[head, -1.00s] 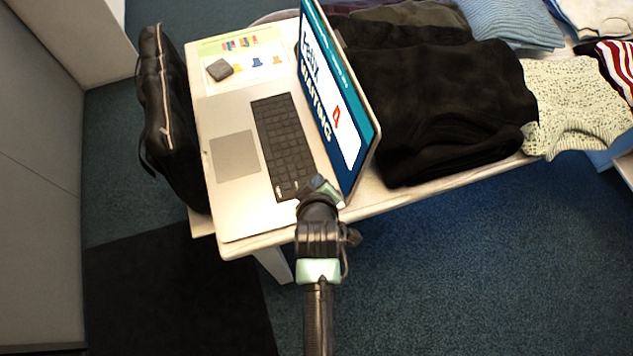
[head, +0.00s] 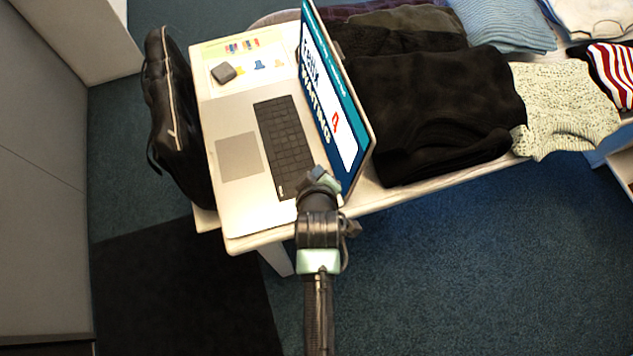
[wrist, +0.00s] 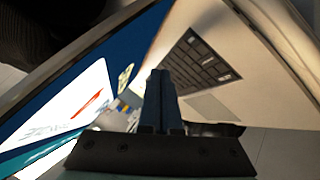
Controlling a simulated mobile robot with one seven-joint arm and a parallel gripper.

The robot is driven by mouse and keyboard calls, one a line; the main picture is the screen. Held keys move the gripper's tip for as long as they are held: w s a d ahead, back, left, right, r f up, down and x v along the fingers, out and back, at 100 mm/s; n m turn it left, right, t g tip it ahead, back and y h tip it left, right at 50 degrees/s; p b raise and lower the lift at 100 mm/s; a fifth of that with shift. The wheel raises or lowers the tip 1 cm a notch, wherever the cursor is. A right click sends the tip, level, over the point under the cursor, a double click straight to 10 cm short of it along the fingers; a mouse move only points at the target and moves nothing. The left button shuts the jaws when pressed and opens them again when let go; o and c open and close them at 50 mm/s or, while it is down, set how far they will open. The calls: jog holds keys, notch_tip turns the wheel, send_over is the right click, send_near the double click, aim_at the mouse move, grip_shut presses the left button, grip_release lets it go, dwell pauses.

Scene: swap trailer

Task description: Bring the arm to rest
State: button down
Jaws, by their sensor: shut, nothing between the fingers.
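My gripper (wrist: 159,74) shows in the wrist view with its two fingers together and nothing between them. In the head view my arm reaches up from the bottom edge, and its end (head: 319,182) is over the front edge of the table by the open laptop (head: 239,156). The fingertips are hard to make out there. In the wrist view the laptop's screen (wrist: 75,100) is close on the left and its keyboard (wrist: 203,62) is beyond the fingers. I cannot tell whether the gripper touches the laptop.
The table (head: 394,204) also holds a folded black garment (head: 440,110), a speckled cream garment (head: 560,105) and a blue one (head: 502,25). A small grey block (head: 223,72) lies on a printed sheet (head: 260,67). A black bag (head: 172,115) stands at the table's left. Carpet (head: 470,280) is clear at lower right.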

dwell(0.3)
jog(key=w+r+m+t, duration=0.1)
jog(key=w+r+t, duration=0.3)
jog(key=r, duration=0.6)
jog(key=w+r+m+t, duration=0.15)
jog(key=w+r, duration=0.35)
jog(key=r, duration=0.6)
notch_tip(320, 180, up, 19)
jog(key=m+t, duration=0.3)
jog(key=t, duration=0.1)
jog(key=s+r+m+t, duration=0.1)
jog(key=s+r+t, duration=0.3)
jog(key=r, duration=1)
jog(key=s+r+m+t, duration=0.2)
jog(key=s+r+t, duration=0.2)
jog(key=s+r, duration=0.7)
notch_tip(320, 180, up, 4)
jog(key=shift+a+f+t, duration=0.15)
jog(key=shift+a+t, duration=0.05)
jog(key=shift+t, duration=0.15)
jog(key=shift+m, duration=0.25)
